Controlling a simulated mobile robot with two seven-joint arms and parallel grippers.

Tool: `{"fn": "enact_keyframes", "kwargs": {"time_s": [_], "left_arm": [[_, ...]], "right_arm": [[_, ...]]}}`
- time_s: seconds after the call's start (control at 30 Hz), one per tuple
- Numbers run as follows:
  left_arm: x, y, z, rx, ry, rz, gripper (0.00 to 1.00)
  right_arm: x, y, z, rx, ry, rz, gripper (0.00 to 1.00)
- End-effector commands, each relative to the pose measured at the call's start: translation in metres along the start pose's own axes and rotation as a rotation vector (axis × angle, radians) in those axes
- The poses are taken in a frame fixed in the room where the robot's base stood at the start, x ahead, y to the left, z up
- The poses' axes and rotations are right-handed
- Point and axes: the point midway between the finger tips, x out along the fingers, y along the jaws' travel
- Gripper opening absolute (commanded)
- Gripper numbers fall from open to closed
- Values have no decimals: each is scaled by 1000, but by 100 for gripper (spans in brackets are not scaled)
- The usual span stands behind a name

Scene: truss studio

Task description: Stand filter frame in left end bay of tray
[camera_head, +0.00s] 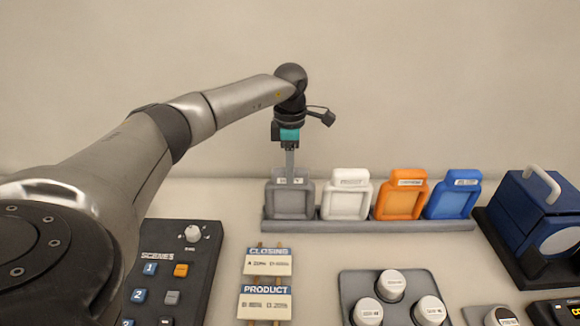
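A grey filter frame (289,214) stands upright in the left end bay of the long grey tray (370,227). My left gripper (290,175) comes down from above, its narrow fingers at the labelled top tab of the grey frame. The fingers show edge-on, so I cannot tell whether they are closed on the tab or apart from it. A white frame (346,202), an orange frame (402,201) and a blue frame (452,200) stand in the other bays to the right. The foot of each frame is hidden by the tray's front wall. My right gripper is not in view.
A blue box with a handle (520,205) stands right of the tray. In front lie a dark button panel (190,262), two label cards (267,262) and a grey holder with round white-topped pieces (391,284). A strip of bare table lies just before the tray.

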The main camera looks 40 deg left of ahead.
Motion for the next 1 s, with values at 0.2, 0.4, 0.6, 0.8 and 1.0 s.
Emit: {"fn": "enact_keyframes", "kwargs": {"time_s": [0.2,0.4,0.6,0.8,1.0], "left_arm": [[0,0,0,0,-1,1,63],[0,0,0,0,-1,0,74],[-2,0,0,0,0,0,74],[-29,1,1,1,-3,4,74],[-78,1,1,0,-4,5,74]], "right_arm": [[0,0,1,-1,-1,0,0],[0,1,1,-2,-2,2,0],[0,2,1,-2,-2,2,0],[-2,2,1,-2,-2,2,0],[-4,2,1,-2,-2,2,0]]}}
